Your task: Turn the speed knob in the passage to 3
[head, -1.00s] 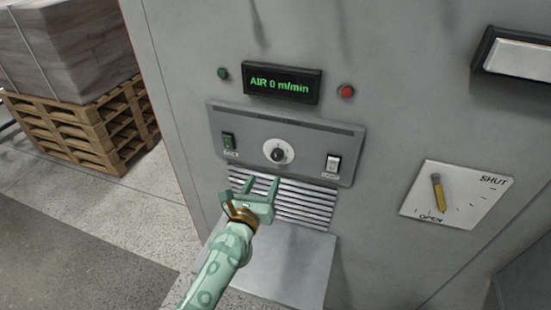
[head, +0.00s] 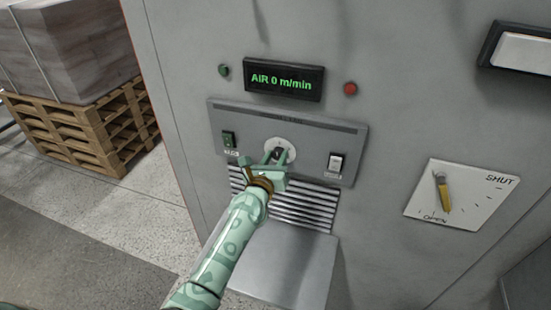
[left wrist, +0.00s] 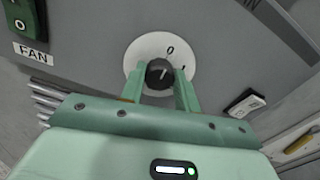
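The speed knob is a small black knob (left wrist: 160,73) on a white round dial (left wrist: 145,48), set in the grey control panel; the dial (head: 291,147) also shows in the head view. Its white pointer mark is visible in the left wrist view, and a 0 is printed on the dial nearby. My left gripper (head: 276,158) is at the dial, fingers pointing at the panel. In the left wrist view its fingers (left wrist: 160,88) stand apart on either side of the knob; I cannot tell whether they touch it. The display (head: 283,83) reads AIR 0 m/min. My right gripper is not in view.
A green FAN switch (head: 229,139) sits left of the dial and a white switch (head: 335,163) right of it. Vent slats (head: 305,205) and a sloping metal plate (head: 290,265) lie below. A SHUT/OPEN lever plate (head: 470,195) is at the right.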

